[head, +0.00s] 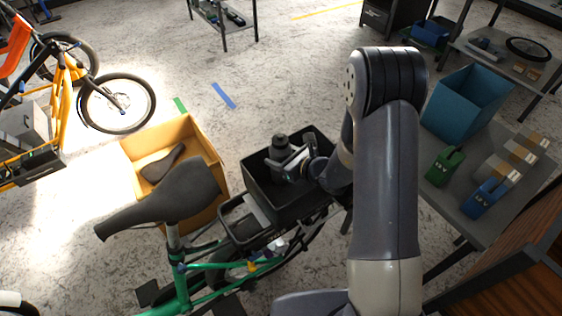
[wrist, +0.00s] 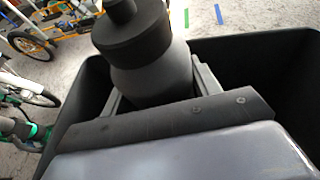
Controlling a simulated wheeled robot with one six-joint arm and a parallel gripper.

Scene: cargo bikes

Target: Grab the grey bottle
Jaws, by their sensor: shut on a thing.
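The grey bottle (head: 279,153) has a black cap and stands roughly upright inside the black crate (head: 313,203) on the rear of the green bike. It also shows large in the wrist view (wrist: 150,82), between the two fingers. My gripper (head: 290,165) reaches into the crate from the right and is shut on the bottle's body, below the cap. In the wrist view my gripper (wrist: 155,95) has one finger on each side of the bottle. The bottle's base is hidden, so I cannot tell whether it touches the crate floor.
The bike's dark saddle (head: 182,193) is left of the crate. Behind it a cardboard box (head: 208,150) on the floor holds another saddle (head: 163,164). At right, a grey table (head: 470,204) bears a blue bin (head: 455,107), a green pack (head: 446,167) and a blue pack (head: 484,198).

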